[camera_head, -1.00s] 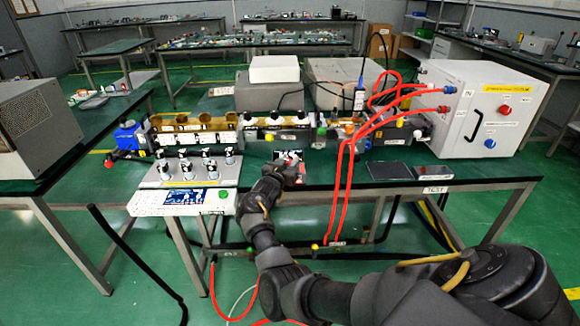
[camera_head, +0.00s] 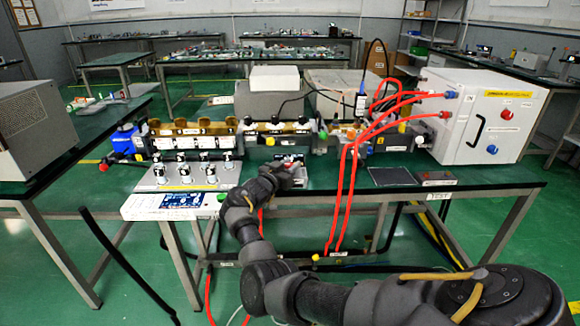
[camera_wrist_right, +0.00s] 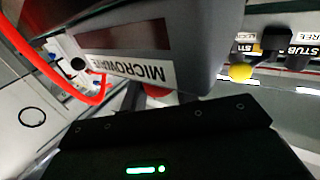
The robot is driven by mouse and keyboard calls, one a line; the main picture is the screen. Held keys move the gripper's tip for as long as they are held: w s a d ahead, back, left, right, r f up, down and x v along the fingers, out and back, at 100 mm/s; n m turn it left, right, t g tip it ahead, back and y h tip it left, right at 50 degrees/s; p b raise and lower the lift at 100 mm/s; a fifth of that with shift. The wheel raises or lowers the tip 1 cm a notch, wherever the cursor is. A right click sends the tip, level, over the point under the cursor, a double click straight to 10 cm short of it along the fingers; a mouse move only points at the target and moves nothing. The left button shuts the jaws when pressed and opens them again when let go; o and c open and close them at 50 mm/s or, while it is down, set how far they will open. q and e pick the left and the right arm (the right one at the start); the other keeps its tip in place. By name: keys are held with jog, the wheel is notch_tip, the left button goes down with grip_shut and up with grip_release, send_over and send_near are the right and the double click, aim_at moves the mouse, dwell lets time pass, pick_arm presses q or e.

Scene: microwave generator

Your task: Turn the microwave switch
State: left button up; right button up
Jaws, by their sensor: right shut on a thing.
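My right gripper (camera_head: 292,172) reaches to the front edge of the green-topped bench, against a small device that it mostly hides in the head view. In the right wrist view, a grey box (camera_wrist_right: 205,50) has a white label (camera_wrist_right: 125,69) reading MICROWAVE upside down and a dark window. A small red part (camera_wrist_right: 158,92), seemingly the microwave switch, shows between this box and my dark gripper body (camera_wrist_right: 170,140). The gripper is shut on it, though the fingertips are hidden. My left gripper is in neither view.
Red cables (camera_head: 348,190) hang over the bench edge right of my gripper. A white cabinet (camera_head: 465,125) stands at the bench's right end. A panel with several knobs (camera_head: 190,172) lies left of my arm. A yellow knob (camera_wrist_right: 240,72) is close to the box.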

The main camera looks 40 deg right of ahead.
jog(key=shift+s+f, duration=0.15)
jog(key=shift+f, duration=0.2)
dwell(0.4)
jog(key=o, duration=1)
jog(key=shift+r, duration=0.2)
jog(key=shift+a, duration=0.2)
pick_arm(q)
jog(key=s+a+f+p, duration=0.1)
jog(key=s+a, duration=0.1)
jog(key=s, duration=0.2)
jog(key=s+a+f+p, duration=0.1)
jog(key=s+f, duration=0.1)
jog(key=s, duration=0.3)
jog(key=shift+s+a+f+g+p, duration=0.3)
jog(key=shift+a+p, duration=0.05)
pick_arm(e)
jog(key=shift+v, duration=5.25)
jog(key=shift+c, duration=0.2)
